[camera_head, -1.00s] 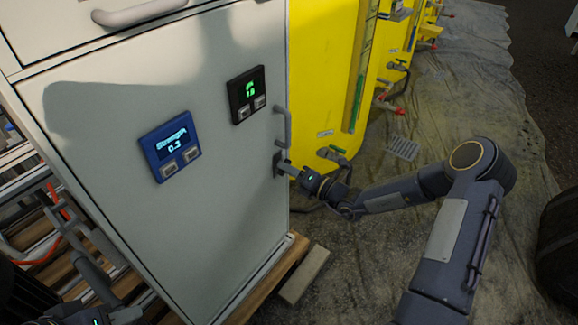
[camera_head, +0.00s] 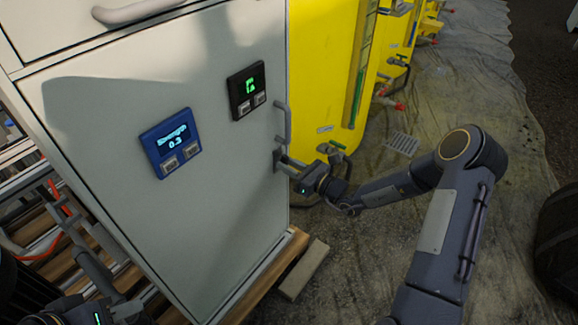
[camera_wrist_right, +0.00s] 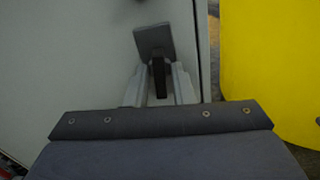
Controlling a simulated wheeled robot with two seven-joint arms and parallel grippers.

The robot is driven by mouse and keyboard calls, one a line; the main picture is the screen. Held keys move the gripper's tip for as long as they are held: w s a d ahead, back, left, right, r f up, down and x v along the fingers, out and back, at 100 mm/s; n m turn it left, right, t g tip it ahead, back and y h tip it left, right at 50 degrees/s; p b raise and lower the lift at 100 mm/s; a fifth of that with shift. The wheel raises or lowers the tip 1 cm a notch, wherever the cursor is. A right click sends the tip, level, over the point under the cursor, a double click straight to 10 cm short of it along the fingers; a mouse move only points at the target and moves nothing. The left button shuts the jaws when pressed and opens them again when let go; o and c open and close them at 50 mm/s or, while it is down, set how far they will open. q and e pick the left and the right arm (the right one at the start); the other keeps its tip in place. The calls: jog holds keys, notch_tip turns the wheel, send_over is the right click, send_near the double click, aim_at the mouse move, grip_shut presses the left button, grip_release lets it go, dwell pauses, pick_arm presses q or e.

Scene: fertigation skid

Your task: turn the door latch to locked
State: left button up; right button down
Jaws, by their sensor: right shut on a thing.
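The door latch is a small dark plate with a dark lever (camera_wrist_right: 158,72) on the grey cabinet door (camera_head: 235,190), below the door's handle. It also shows in the head view at the door's right edge (camera_head: 277,161). My right gripper (camera_head: 290,164) reaches in from the right and is shut on the latch lever. In the right wrist view its two fingers (camera_wrist_right: 160,85) stand on either side of the lever. My left gripper (camera_head: 112,305) is at the lower left, partly cut off by the frame; its jaws are unclear.
The door carries a grey handle (camera_head: 284,124), a blue display panel (camera_head: 171,143) and a black display panel (camera_head: 246,91). A yellow tank (camera_head: 325,75) stands right beside the cabinet. Pipes and valves (camera_head: 398,62) line the tanks. Open floor lies at the right.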

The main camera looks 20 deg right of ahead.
jog(key=shift+n, duration=0.7)
jog(key=c, duration=1.5)
grip_release()
jog(key=shift+s, duration=0.1)
jog(key=p+v, duration=0.1)
jog(key=v, duration=0.6)
jog(key=shift+s+d, duration=0.25)
jog(key=shift+s, duration=0.05)
